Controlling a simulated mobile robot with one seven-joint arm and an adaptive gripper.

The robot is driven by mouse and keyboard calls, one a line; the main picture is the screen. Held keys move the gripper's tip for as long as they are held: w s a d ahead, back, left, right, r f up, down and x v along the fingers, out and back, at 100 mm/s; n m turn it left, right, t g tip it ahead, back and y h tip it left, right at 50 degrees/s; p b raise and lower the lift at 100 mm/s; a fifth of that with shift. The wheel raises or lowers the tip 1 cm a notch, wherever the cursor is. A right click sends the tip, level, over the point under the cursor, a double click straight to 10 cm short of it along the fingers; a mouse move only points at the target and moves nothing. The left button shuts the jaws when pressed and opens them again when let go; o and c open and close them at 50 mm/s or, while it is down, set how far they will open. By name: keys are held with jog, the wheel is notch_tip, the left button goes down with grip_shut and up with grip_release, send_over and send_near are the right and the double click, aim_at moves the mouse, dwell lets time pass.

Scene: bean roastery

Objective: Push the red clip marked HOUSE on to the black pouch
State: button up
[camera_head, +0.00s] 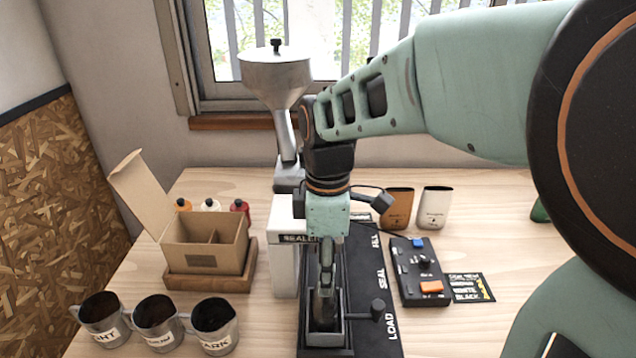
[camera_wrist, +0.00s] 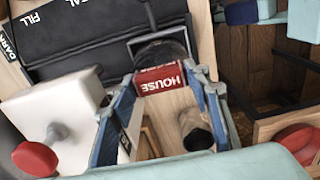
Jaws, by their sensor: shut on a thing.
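My gripper (camera_head: 325,285) points down over the black track in the head view. In the wrist view its two fingers (camera_wrist: 165,82) are closed on the sides of the red clip (camera_wrist: 160,78), whose white HOUSE lettering appears upside down. The black pouch (camera_wrist: 160,50) stands in a metal holder just beyond the clip. The clip's far edge meets or overlaps the pouch's top in this view; I cannot tell whether they touch. In the head view a dark part of the pouch (camera_head: 322,322) shows in the holder below my fingers, which hide the clip.
The white sealer (camera_head: 284,262) stands left of the track (camera_head: 362,285), marked FILL, SEAL and LOAD. A handle with a dark knob (camera_head: 378,307) is close right of my gripper. A control box (camera_head: 418,268) lies farther right. Three metal cups (camera_head: 158,318) and a cardboard box (camera_head: 205,262) stand left.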

jog(key=shift+s+f, duration=0.1)
jog(key=shift+f, duration=0.25)
dwell(0.3)
jog(key=shift+s+f+b, duration=0.15)
jog(key=shift+f+b, duration=0.1)
jog(key=shift+b, duration=0.05)
jog(key=o, duration=1)
jog(key=shift+f, duration=0.1)
jog(key=o, duration=0.6)
jog(key=shift+w+r, duration=0.2)
jog(key=shift+r, duration=0.1)
jog(key=shift+w, duration=0.15)
jog(key=shift+r, duration=0.15)
